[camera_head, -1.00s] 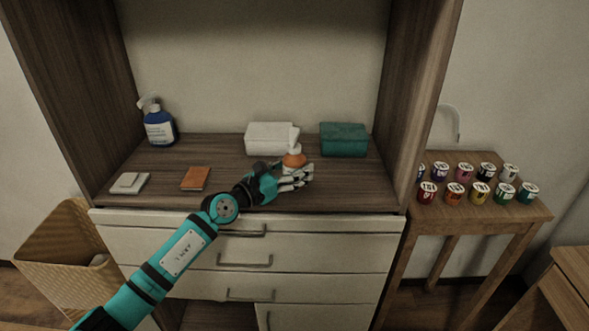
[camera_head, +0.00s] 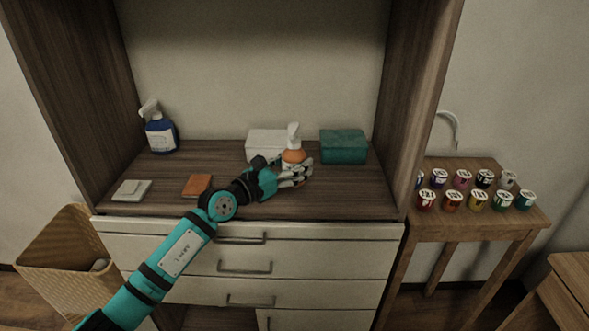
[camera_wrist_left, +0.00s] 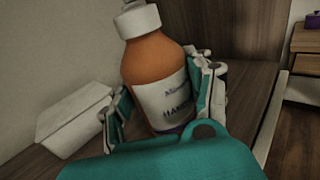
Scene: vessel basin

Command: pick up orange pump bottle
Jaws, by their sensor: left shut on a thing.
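The orange pump bottle (camera_head: 294,156) has a white pump head and stands upright at the shelf's middle right, its lower part hidden by my left gripper (camera_head: 293,176). In the left wrist view the bottle (camera_wrist_left: 154,72) shows an orange body, a white collar and a white label. My left gripper (camera_wrist_left: 160,104) is shut on it there, with fingers on both sides of the bottle. Whether its base touches the shelf cannot be seen. My right gripper is not in view.
A white box (camera_head: 265,143) is close behind the bottle, and a teal box (camera_head: 343,147) is to its right. A blue spray bottle (camera_head: 160,133), a white pad (camera_head: 132,190) and an orange-brown block (camera_head: 197,186) are on the left. Small cans stand on a side table (camera_head: 425,226).

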